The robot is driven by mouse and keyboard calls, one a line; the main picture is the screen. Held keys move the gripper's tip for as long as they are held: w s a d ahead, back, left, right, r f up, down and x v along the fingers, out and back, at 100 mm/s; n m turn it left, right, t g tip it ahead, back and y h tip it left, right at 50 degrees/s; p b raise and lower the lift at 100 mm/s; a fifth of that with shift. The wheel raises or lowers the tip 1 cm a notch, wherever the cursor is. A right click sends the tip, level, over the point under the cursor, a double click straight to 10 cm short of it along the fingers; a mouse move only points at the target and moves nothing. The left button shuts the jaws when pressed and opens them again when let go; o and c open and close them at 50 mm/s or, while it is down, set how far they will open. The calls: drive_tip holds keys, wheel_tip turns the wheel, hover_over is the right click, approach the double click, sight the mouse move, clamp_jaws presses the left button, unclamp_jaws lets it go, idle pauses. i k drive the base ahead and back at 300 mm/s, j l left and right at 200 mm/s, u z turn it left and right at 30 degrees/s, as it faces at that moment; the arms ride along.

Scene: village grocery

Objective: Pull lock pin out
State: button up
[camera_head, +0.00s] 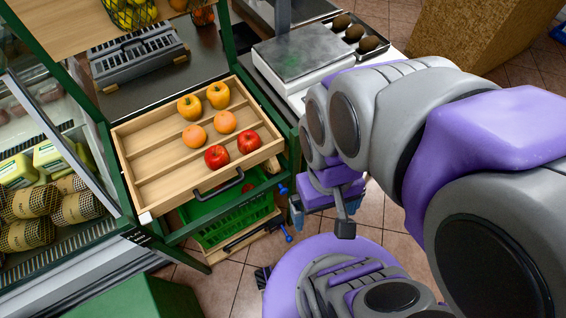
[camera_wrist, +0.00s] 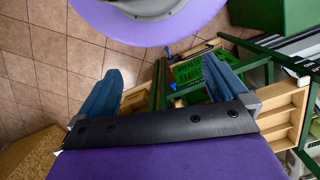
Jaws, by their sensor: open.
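Two small blue knobs show at the right side of the wooden drawer stand in the head view: an upper knob (camera_head: 283,190) below the drawer's right front corner, and a lower knob (camera_head: 288,237) at the end of a dark rod near the floor. I cannot tell for certain which is the lock pin. My gripper (camera_wrist: 163,85) is open, its two blue fingers wide apart with nothing seen between them. In the head view it is to the right of the knobs, apart from them and partly hidden by my arm.
The wooden drawer (camera_head: 150,192) is pulled out and holds yellow peppers, oranges and red apples. A green crate (camera_head: 235,222) sits below it. A scale (camera_head: 302,57) stands on the counter behind. A glass-fronted display case is at the left. Tiled floor (camera_head: 222,290) is open in front.

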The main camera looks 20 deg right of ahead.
sight(282, 191)
drive_tip(key=k+j+z, duration=0.1)
drive_tip(key=k, duration=0.85)
